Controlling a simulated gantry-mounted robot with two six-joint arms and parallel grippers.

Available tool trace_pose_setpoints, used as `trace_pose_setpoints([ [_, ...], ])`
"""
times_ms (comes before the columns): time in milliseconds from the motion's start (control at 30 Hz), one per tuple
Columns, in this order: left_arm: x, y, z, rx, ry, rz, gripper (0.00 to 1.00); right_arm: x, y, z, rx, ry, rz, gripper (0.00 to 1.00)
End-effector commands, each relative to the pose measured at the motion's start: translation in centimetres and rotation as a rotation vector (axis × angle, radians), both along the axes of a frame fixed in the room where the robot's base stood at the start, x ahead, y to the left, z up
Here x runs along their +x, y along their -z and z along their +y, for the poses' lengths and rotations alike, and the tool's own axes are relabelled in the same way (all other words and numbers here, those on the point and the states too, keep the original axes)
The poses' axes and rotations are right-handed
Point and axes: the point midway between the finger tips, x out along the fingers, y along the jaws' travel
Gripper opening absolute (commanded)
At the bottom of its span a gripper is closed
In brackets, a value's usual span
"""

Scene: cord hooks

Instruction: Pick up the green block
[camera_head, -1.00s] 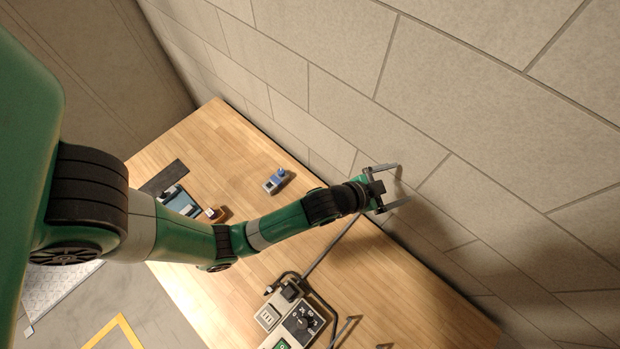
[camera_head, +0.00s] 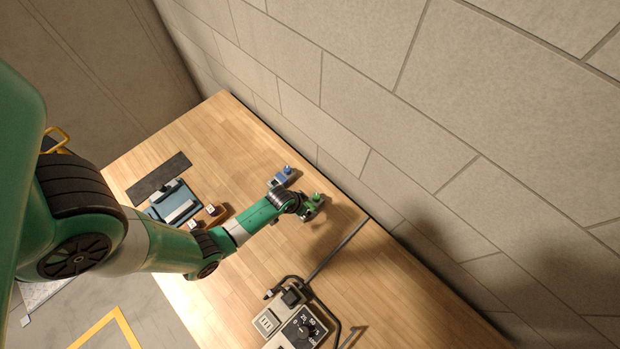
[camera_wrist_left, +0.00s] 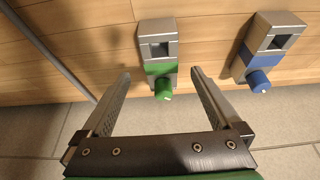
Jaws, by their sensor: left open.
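The green block (camera_wrist_left: 160,68) shows in the left wrist view, a grey piece with a square opening, a green band and a green round knob. It lies on the wooden table, ahead of and between the open fingers of my left gripper (camera_wrist_left: 160,92). The knob reaches between the fingertips, with a gap on each side. In the head view the green block (camera_head: 316,198) is at the tip of my left gripper (camera_head: 312,208), partly hidden by it. My right gripper is not in view.
A similar blue block (camera_wrist_left: 258,62) lies close to the right in the wrist view; the head view also shows it (camera_head: 283,176). A thin grey bar (camera_head: 338,248) and a box with a dial (camera_head: 303,328) are nearby. A wall (camera_head: 400,120) stands behind the table.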

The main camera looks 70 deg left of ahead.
Motion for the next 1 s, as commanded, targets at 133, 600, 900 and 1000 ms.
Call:
trace_pose_setpoints([
  [133,0.3,0.8,0.2,0.0,0.0,-0.001,0.97,0.0,0.8,0.0,0.0,0.0,0.0,0.67],
  [600,1.8,5.7,1.1,0.001,0.001,-0.002,0.97,0.0,5.1,0.0,0.0,0.0,-0.001,0.67],
  [900,1.8,5.5,1.1,0.001,0.001,-0.001,0.8,0.0,4.9,0.0,0.0,0.0,-0.001,0.67],
  [1000,1.8,5.5,1.1,0.001,0.001,-0.001,0.61,0.0,4.9,0.0,0.0,0.0,-0.001,0.67],
])
